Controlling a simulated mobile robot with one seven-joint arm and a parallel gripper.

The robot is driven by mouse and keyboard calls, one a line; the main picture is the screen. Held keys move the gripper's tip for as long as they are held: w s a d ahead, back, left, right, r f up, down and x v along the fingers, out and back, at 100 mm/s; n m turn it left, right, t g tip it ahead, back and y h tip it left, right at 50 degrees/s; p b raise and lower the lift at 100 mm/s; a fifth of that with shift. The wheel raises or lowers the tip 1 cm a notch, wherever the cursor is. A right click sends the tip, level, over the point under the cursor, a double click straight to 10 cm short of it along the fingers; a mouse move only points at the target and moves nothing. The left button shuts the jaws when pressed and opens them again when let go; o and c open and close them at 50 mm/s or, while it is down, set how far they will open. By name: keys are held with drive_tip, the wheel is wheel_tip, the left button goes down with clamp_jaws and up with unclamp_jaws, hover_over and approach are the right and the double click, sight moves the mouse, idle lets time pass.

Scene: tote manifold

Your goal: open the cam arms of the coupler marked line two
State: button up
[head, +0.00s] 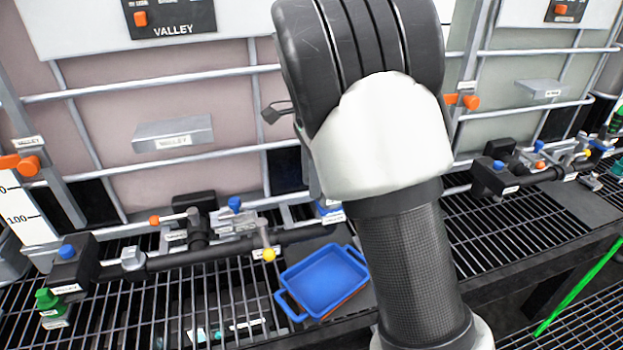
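My arm fills the middle of the head view, and my gripper is not visible. I cannot read any label as line two. Left of the arm, a dark pipe run (185,258) carries grey fittings, a blue knob (235,203), an orange-ended handle (155,220) and a lever with a yellow end (268,254). Right of the arm, a similar pipe run (535,178) has blue, orange and yellow-ended handles. Which fitting is the coupler, and whether its cam arms are open or closed, I cannot tell. My arm hides the stretch between the two runs.
Two caged totes stand behind, the left (160,100) marked VALLEY. A green rod (580,287) slants at right.

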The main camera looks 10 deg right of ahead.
clamp_jaws()
drive_tip(key=shift+a+r, duration=0.1)
drive_tip(key=shift+a, duration=0.05)
drive_tip(key=shift+s+a+f+t+h+b, duration=0.3)
drive_tip(key=shift+a+f+h, duration=0.35)
drive_tip(key=shift+h, duration=1.3)
drive_tip(key=shift+w+a+f+t+h+b, duration=0.15)
drive_tip(key=shift+a+f+t+h, duration=0.4)
drive_tip(key=shift+h, duration=1.35)
drive_tip(key=shift+s+a+f+t+h+b, duration=0.25)
drive_tip(key=shift+a+f+h, duration=0.5)
drive_tip(key=shift+h, duration=1.2)
drive_tip(key=shift+d+f, duration=0.1)
drive_tip(key=shift+o, duration=1.1)
unclamp_jaws()
